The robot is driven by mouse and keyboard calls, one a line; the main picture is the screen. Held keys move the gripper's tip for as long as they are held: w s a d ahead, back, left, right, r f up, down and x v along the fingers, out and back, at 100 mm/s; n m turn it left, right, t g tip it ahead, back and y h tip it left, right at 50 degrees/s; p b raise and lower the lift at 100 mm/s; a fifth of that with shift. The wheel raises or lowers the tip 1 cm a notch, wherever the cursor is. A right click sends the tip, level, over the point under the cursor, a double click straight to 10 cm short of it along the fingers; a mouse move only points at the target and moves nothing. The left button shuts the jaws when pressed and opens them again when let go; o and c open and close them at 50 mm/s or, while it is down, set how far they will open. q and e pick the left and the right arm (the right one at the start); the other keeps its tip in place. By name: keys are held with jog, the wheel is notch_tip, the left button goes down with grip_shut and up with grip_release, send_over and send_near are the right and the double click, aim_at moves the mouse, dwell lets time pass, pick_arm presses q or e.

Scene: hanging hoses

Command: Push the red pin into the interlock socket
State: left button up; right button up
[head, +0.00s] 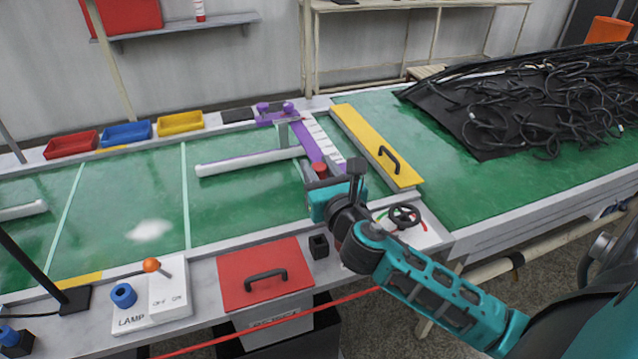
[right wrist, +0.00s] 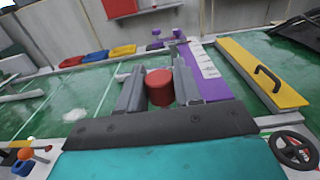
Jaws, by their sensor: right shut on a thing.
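The red pin (head: 320,169) shows as a short red cylinder at the fingers of my right gripper (head: 322,173). In the right wrist view the red pin (right wrist: 160,87) sits between the two grey fingers, and the gripper (right wrist: 160,80) is shut on it. It is held over the green work surface, beside the purple scaled fixture. A small black block with a dark square opening (head: 319,246), possibly the interlock socket, stands on the front ledge, below and apart from the pin. The pin's lower end is hidden. My left gripper is not in view.
A red panel with a black handle (head: 265,276) lies left of the black block. A black handwheel (head: 404,216) stands to the right. The purple fixture (head: 306,140) and yellow handled panel (head: 377,146) lie beyond. A lamp switch box (head: 168,290) is at left; green surface between is mostly clear.

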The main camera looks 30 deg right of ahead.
jog(key=shift+r, duration=0.5)
jog(key=shift+d, duration=0.1)
pick_arm(q)
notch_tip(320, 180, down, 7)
jog(key=b, duration=0.6)
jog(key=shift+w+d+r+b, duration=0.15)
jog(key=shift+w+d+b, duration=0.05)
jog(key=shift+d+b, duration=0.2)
pick_arm(e)
jog(key=s+d+f, duration=0.1)
jog(key=d+f, duration=0.6)
jog(key=f, duration=0.1)
jog(key=shift+s, duration=0.4)
pick_arm(q)
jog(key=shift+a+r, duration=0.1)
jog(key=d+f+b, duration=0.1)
jog(key=b, duration=0.1)
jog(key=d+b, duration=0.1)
jog(key=b, duration=0.1)
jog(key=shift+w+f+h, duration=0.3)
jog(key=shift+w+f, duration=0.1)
pick_arm(e)
notch_tip(320, 180, down, 6)
jog(key=shift+r, duration=0.1)
